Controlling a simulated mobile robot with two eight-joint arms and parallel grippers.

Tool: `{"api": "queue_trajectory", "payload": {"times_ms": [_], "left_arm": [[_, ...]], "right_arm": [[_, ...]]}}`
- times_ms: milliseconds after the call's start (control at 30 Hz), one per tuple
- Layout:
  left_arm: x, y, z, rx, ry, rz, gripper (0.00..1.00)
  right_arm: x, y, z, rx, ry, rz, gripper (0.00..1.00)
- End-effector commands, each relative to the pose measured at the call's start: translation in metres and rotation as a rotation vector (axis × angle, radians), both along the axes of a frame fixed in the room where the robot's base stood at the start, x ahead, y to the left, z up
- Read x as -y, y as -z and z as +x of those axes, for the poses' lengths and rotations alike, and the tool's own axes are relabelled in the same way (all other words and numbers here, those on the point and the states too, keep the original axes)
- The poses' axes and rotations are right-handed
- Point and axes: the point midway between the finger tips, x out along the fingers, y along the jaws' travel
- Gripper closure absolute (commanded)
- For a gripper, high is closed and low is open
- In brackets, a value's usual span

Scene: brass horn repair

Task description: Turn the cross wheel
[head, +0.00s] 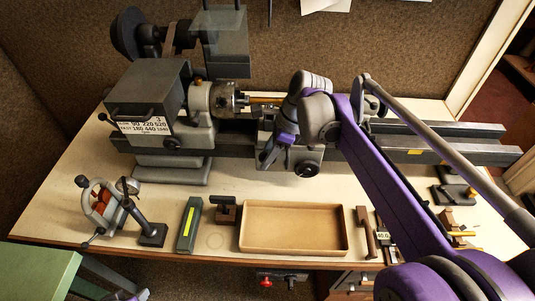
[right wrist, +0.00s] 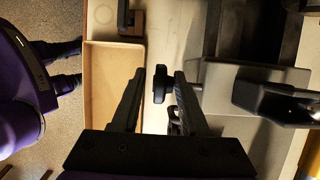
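The lathe's carriage stands behind the shallow tray in the head view, with a round black handwheel (head: 307,168) on its front. My right gripper (head: 268,157) is in front of the carriage and partly hides it. In the right wrist view, a small black wheel (right wrist: 160,84) shows edge-on between the tips of my right gripper (right wrist: 160,74). The fingers are apart, with a gap on both sides of that wheel. I cannot tell whether it is the same wheel as in the head view. My left gripper does not show clearly.
A tan tray (head: 290,205) lies on the bench below the carriage. A green-grey box (head: 189,226), a hammer (head: 367,232) and a small stand (head: 152,234) lie along the front. The lathe headstock (head: 150,95) is at the left. Bare bench shows between tray and lathe.

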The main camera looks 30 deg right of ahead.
Motion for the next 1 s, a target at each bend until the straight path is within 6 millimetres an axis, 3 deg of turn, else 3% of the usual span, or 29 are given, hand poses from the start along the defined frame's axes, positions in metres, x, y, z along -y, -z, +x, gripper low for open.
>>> {"api": "queue_trajectory", "payload": {"times_ms": [33, 233, 667, 1000], "left_arm": [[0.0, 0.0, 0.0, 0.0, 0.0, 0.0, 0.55], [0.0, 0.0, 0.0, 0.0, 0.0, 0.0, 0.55], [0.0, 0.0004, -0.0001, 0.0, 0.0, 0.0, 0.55], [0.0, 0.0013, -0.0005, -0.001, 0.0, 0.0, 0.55]], "right_arm": [[0.0, -0.0001, 0.0, 0.0, 0.0, 0.0, 0.66], [-0.0004, 0.0, -0.0006, -0.002, -0.001, 0.001, 1.0], [-0.0022, 0.0009, -0.0019, -0.022, -0.006, -0.026, 1.0], [-0.006, 0.0017, -0.0003, -0.133, -0.01, -0.207, 1.0]]}}
